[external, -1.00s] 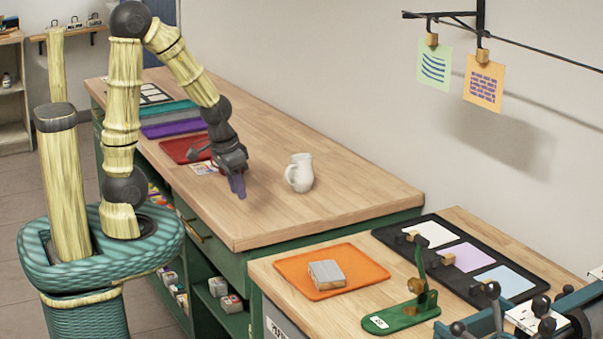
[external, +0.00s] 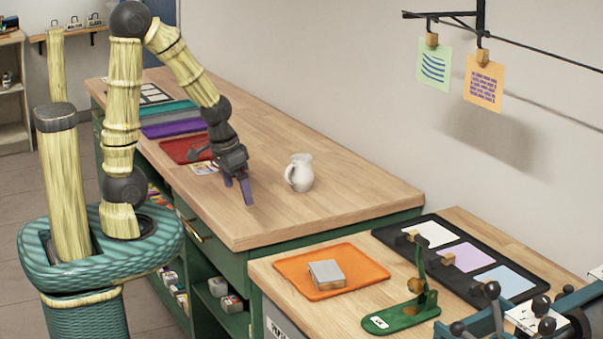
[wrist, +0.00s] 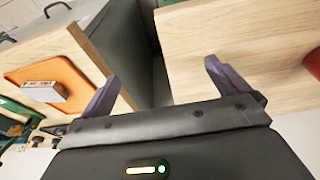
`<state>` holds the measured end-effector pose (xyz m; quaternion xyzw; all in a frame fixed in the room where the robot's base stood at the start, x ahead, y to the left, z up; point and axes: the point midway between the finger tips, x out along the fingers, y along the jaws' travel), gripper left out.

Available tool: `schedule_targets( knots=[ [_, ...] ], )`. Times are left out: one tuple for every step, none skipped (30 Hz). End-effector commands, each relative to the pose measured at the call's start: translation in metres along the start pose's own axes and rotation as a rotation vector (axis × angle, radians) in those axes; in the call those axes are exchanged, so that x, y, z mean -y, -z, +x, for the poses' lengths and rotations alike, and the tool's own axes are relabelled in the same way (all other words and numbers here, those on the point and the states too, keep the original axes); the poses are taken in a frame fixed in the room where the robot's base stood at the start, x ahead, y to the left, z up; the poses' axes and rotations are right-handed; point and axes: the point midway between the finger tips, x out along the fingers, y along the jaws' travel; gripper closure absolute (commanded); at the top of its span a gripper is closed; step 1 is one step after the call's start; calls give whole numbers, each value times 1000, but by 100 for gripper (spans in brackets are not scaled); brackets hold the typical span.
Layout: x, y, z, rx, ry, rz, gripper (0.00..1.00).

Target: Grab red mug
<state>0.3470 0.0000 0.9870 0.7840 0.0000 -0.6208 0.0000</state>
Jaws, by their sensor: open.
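No red mug shows in either view. A white mug-like jug (external: 299,173) with a handle on its left stands upright on the wooden workbench (external: 340,195) in the external view. My gripper (external: 237,188) is left of the jug, above the bench, pointing down, apart from the jug. Its two purple fingers are spread and empty; in the wrist view my gripper (wrist: 161,70) also has nothing between its fingers. I cannot make out the jug in the wrist view. A red thing (wrist: 313,64) is cut off at the right edge there; I cannot tell what it is.
A red tray (external: 180,151) and stacked purple, grey and teal trays lie further back on the bench. An orange tray (external: 365,264) with a grey block (external: 326,273) is on the nearer table. A gap separates the tables. Bench space right of the jug is clear.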

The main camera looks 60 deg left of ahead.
Motion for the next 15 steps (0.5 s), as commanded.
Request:
schedule_targets(
  knots=[
    [0,0,0,0,0,0,0],
    [0,0,0,0,0,0,0],
    [0,0,0,0,0,0,0],
    [0,0,0,0,0,0,0],
    [0,0,0,0,0,-3,0],
    [2,1,0,2,0,-12,0],
    [3,2,1,5,0,-24,0],
    [5,3,2,8,0,-41,0],
    [8,6,3,15,0,-70,0],
    [11,8,4,22,-1,-99,0],
    [14,10,6,29,-2,-135,0],
    [20,14,8,42,-4,-189,0],
    [25,17,10,51,-7,-236,0],
    [31,20,12,62,-11,-285,0],
    [38,25,15,76,-17,-357,0]
  ],
)
